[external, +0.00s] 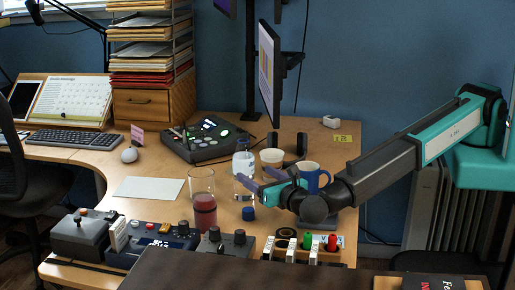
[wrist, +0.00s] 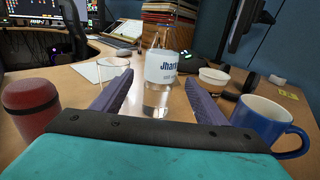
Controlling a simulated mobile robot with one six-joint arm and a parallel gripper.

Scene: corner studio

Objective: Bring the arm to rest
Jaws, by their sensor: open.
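My gripper (external: 252,175) is open and empty, low over the right part of the desk, with my arm stretched out from the right. In the wrist view its two purple fingers (wrist: 158,82) are spread apart. A clear bottle with a white label (wrist: 162,66) shows beyond and between the fingertips; it also stands in the external view (external: 243,163). I cannot tell the exact gap to it. A blue mug (wrist: 265,122) is close by the right finger; in the external view the mug (external: 313,175) is partly behind my arm.
A monitor (external: 268,72) rises behind. Control boxes (external: 155,243) line the front. Bare desk surrounds a white sheet (external: 148,188) at left.

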